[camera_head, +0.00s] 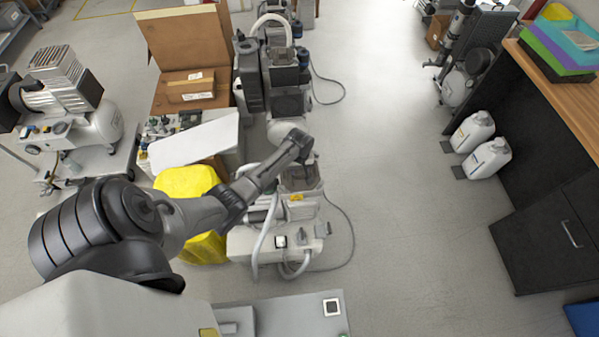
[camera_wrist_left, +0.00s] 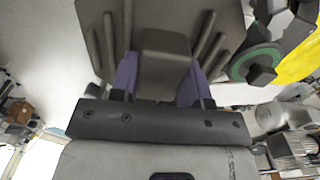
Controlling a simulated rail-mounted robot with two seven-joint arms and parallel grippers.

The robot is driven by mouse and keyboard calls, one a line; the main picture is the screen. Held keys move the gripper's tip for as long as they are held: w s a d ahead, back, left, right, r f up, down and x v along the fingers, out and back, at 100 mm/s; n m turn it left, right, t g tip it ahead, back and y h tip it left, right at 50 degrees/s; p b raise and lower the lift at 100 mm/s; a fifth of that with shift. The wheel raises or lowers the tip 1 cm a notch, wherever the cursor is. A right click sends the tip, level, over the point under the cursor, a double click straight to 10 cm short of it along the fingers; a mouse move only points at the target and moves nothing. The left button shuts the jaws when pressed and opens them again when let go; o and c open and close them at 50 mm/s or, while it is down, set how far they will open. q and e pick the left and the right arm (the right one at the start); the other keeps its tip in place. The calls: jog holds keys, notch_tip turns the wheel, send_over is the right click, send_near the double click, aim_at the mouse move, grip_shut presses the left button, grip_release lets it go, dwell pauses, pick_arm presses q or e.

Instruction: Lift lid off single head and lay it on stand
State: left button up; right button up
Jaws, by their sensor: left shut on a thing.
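My left gripper (camera_wrist_left: 160,78) is shut on the block-shaped grip of a dark grey ribbed lid (camera_wrist_left: 215,22), with a purple finger on each side of the grip. In the head view, my left arm reaches from the lower left to a compressor unit with a pale base (camera_head: 250,243). Its gripper (camera_head: 303,160) points down over the grey head (camera_head: 300,180) of that unit. The wrist hides part of the head there, and I cannot tell whether the lid is seated or lifted. I cannot pick out the stand for certain. My right gripper is out of view.
A yellow container (camera_head: 190,184) stands left of the unit, under my arm. An open cardboard box (camera_head: 188,40) is behind. Another compressor (camera_head: 95,125) stands at the left. Two white jugs (camera_head: 487,157) stand by the dark cabinet. The floor (camera_head: 400,230) right of the unit is clear.

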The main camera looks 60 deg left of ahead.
pick_arm(q)
grip_shut()
jog(key=shift+r, duration=0.1)
